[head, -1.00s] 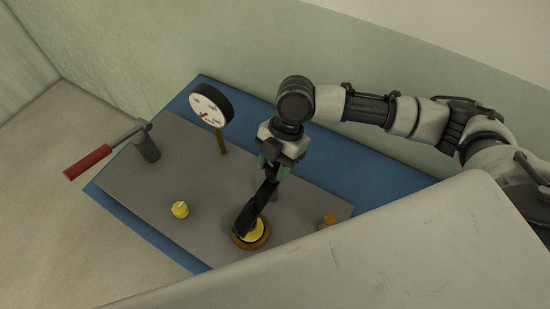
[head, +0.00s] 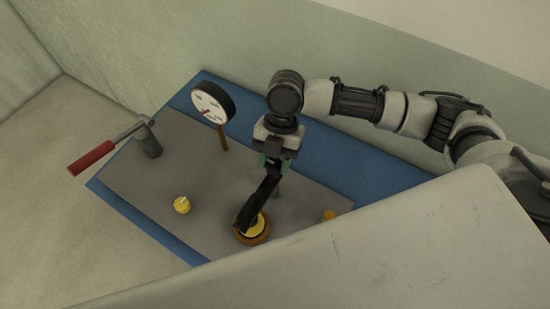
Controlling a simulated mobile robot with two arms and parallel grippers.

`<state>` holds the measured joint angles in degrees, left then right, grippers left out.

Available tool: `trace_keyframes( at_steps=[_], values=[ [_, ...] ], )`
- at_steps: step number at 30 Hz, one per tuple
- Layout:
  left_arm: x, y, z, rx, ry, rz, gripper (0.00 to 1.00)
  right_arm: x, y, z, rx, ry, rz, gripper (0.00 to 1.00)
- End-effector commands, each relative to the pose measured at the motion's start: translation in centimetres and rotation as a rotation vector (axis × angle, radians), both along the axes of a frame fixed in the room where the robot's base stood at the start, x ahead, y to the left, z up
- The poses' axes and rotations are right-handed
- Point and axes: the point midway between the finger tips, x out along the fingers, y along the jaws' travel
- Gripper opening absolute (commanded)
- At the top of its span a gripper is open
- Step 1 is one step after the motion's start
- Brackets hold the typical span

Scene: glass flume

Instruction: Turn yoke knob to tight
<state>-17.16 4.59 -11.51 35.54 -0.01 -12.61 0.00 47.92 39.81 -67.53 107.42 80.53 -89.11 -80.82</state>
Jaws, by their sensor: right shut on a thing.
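A round yellow-topped knob with a brown rim (head: 262,229) stands on the grey plate, partly covered by my gripper; I take it for the yoke knob. My right gripper (head: 245,221) reaches down from above with dark fingers and is shut on this knob. The fingers hide the left part of the knob's top, so any mark there cannot be read. My left gripper is not in view.
The grey plate (head: 150,190) lies on a blue base (head: 330,150). It bears a small yellow knob (head: 182,205), a dial gauge (head: 210,104), a red-handled lever (head: 92,158) and an orange knob (head: 329,214). A pale panel (head: 400,250) blocks the lower right.

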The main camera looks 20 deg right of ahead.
Motion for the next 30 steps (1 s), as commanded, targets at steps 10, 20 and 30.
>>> trace_keyframes(
  at_steps=[10, 20, 30],
  values=[
    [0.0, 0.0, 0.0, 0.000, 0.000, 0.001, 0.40, 0.0, 0.0, 0.1, 0.000, -0.002, 0.001, 0.65],
    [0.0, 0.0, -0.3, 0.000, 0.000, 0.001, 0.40, 0.3, -0.2, 0.6, 0.001, -0.003, -0.001, 0.65],
    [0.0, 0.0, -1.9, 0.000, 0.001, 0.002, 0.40, 2.3, -1.7, 6.4, 0.001, -0.007, -0.002, 0.65]
  ],
)
